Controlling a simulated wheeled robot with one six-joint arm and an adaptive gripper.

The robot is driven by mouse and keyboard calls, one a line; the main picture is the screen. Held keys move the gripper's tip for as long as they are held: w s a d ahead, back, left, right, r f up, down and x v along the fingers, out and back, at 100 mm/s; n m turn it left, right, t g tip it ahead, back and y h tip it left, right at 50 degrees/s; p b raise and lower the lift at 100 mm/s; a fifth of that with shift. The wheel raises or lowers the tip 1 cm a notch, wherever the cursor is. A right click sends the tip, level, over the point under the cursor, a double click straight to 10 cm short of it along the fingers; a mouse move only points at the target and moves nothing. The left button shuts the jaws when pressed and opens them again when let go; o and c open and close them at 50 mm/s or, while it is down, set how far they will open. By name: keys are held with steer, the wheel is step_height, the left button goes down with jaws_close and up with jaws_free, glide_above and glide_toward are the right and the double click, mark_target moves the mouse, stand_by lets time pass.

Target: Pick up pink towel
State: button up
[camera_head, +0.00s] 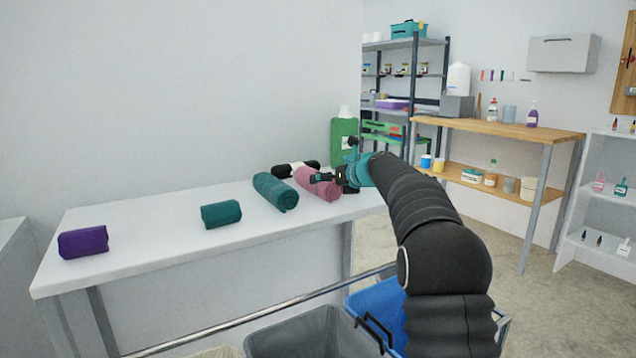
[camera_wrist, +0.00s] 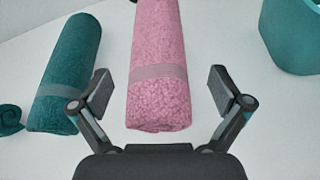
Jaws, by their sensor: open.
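The rolled pink towel (camera_head: 318,186) lies on the white table, near its right end. In the wrist view the pink towel (camera_wrist: 159,65) runs away from me, with its near end between the two fingers. A pale grey band crosses it. My gripper (camera_head: 332,178) is at the towel's right side in the head view. In the wrist view my gripper (camera_wrist: 160,90) is open, with one finger on each side of the towel and a visible gap to both. The part of the towel behind the gripper is hidden in the head view.
A long teal towel (camera_head: 275,191) lies close on the left, with a small teal towel (camera_head: 221,214) and a purple towel (camera_head: 83,242) further left. A black roll (camera_head: 293,169) lies behind. Bins (camera_head: 308,335) stand in front of the table.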

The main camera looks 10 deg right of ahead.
steer(key=shift+x, duration=1)
steer(key=shift+d, duration=0.1)
steer(key=c, duration=1.2)
